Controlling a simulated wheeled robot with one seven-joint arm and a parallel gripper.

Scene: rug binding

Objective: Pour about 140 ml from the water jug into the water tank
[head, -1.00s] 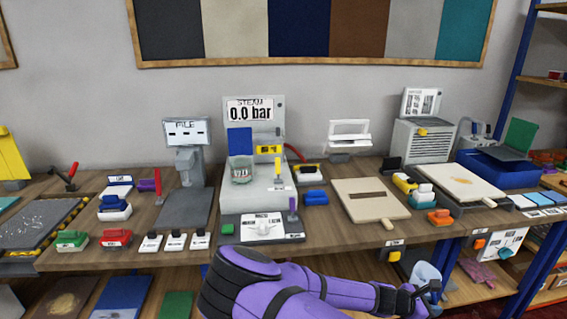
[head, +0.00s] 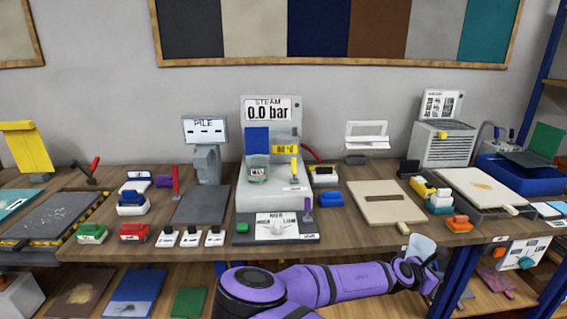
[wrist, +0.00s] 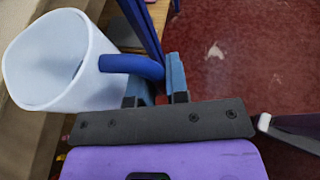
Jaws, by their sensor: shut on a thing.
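The water jug (wrist: 60,60) is a pale, translucent cup with a blue handle. In the wrist view its open mouth faces the camera, and no water can be made out inside. My gripper (wrist: 158,78) is shut on the blue handle. In the head view the jug (head: 421,246) is just in front of the bench's front edge, right of centre, with my gripper (head: 424,268) beside it. A small clear vessel with a greenish rim (head: 257,172), which looks like the water tank, sits on the grey steam unit (head: 268,150). The jug is well away from it.
The steam unit's display reads 0.0 bar. A dial panel (head: 276,228) lies in front of it, and a beige board with a slot (head: 386,204) lies to its right. The bench edge and blue leg (head: 455,280) are close to the jug. Red floor (wrist: 250,60) is clear.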

